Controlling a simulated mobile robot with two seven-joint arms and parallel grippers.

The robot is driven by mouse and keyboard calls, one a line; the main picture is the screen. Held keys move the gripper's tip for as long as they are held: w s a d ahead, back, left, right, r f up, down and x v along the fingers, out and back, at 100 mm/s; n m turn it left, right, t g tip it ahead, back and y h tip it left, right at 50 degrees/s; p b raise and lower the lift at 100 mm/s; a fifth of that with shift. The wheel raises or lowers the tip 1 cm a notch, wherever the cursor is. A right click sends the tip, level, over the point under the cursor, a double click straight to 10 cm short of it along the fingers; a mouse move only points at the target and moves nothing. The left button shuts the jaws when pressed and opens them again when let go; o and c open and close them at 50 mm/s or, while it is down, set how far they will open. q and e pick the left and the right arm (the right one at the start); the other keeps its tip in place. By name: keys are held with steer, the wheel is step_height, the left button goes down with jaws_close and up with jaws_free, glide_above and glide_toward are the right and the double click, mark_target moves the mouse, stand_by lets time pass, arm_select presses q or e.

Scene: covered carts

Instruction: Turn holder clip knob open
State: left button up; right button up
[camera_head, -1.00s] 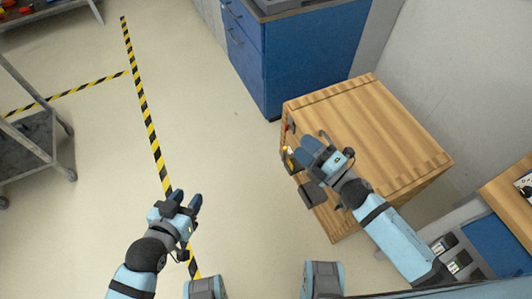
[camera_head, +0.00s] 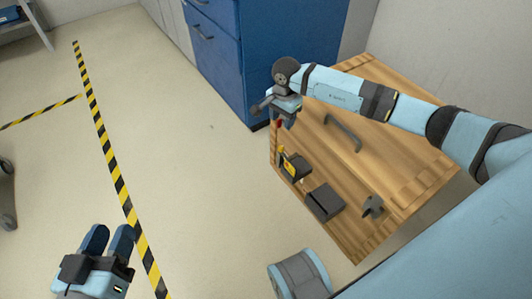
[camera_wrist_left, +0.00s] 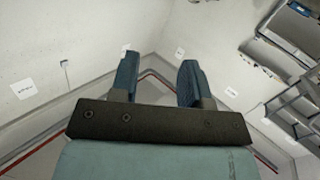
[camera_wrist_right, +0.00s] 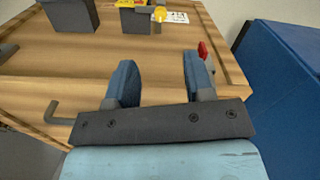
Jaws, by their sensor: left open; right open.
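A small red knob (camera_head: 279,124) shows at the left edge of the wooden crate (camera_head: 400,190), right by my right gripper (camera_head: 284,121). In the right wrist view the red knob (camera_wrist_right: 202,50) stands just past the tip of the right-hand finger, outside the gap between the fingers. I cannot tell whether they touch. That gripper (camera_wrist_right: 155,75) is open and empty over the wood. A black holder with a yellow part (camera_head: 292,165) is fixed to the crate lower down. My left gripper (camera_head: 108,236) is open and empty above the floor; the left wrist view (camera_wrist_left: 158,75) shows only the room beyond it.
A dark handle (camera_head: 342,132), a black box (camera_head: 325,202) and a dark fitting (camera_head: 373,206) are on the crate. A blue cabinet (camera_head: 240,60) stands close behind it.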

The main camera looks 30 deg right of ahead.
mark_target(281, 147)
steer(key=f+b, duration=0.2)
steer(key=f, duration=0.4)
steer(key=f+b, duration=0.3)
steer(key=f, duration=0.3)
steer(key=shift+w+d+f, duration=0.1)
steer(key=shift+d+f, duration=0.1)
steer(key=shift+f, duration=0.4)
steer(key=shift+f+b, duration=0.25)
steer(key=shift+b, duration=0.05)
arm_select(q)
steer(key=w+a+m+t, duration=0.1)
steer(key=m, duration=0.1)
steer(key=w+r+m+t, duration=0.1)
steer(key=shift+w+a+m+h, duration=0.3)
steer(key=shift+a+m, duration=0.05)
steer(key=shift+m, duration=0.05)
steer(key=shift+f, duration=0.1)
arm_select(e)
steer(key=shift+c, duration=0.2)
jaws_close()
